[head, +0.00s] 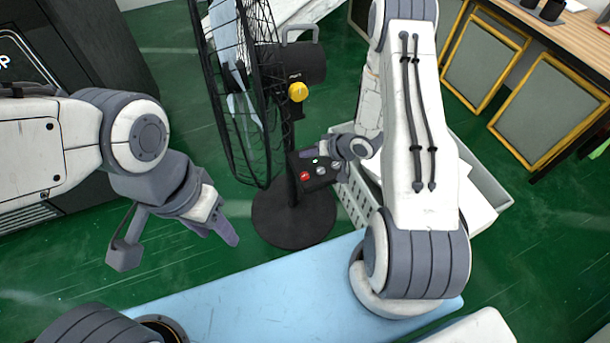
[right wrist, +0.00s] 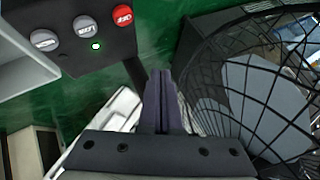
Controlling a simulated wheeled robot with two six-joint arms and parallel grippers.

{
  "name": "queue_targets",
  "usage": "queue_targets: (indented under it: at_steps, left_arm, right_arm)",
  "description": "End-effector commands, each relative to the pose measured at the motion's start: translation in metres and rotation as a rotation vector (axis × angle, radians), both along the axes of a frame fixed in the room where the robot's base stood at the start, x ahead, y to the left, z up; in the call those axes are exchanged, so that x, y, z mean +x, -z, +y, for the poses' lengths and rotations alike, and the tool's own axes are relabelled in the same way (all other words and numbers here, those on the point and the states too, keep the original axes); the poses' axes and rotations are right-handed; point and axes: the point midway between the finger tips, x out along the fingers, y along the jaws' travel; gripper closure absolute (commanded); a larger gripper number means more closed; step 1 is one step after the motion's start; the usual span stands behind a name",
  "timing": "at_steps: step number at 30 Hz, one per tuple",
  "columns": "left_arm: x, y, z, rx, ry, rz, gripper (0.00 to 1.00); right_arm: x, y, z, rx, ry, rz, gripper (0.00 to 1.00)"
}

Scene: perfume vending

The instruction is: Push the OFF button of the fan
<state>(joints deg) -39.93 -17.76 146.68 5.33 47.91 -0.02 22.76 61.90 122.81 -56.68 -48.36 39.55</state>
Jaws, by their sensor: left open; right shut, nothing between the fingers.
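The fan (head: 240,90) stands on a round black base, with a black control box (head: 325,172) on its pole. The box carries a red button (head: 304,176), two grey buttons and a lit green light (head: 315,161). In the right wrist view the red button (right wrist: 122,15) is at the top, beside the grey buttons (right wrist: 84,26); its lettering is too small to read surely. My right gripper (right wrist: 160,75) is shut and empty, apart from the red button in that view. In the head view it is partly hidden behind the box. My left gripper (head: 178,250) is open and empty, left of the fan base.
A light blue surface (head: 260,290) lies in front of the fan base. A white crate (head: 480,175) stands right of the fan, partly behind my right arm. A dark cabinet (head: 100,50) is at the left. Yellow-framed panels (head: 545,110) lean by a wooden table (head: 570,30).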

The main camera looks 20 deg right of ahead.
Motion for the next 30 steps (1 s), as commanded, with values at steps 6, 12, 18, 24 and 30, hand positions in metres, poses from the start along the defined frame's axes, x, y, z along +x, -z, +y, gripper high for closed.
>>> queue_targets:
  at_steps: [6,12,18,24,30]
  left_arm:
    - [0.0,0.022,0.0,0.0,0.0,0.0,0.5]
    - [0.0,0.052,0.0,0.0,0.0,0.0,0.5]
    - [0.0,0.073,0.0,0.0,0.0,0.0,0.5]
    - [0.0,0.079,0.0,0.0,0.0,0.0,0.5]
    - [0.0,0.078,0.0,0.0,0.0,0.0,0.5]
  right_arm:
    - [0.0,0.022,0.0,-0.001,0.0,0.001,1.0]
    - [0.0,0.051,0.0,-0.001,0.0,0.001,1.0]
    - [0.0,0.074,0.0,-0.001,0.0,0.001,1.0]
    - [0.0,0.086,0.0,-0.001,-0.001,0.0,1.0]
    - [0.0,0.086,0.0,-0.001,0.0,0.0,1.0]
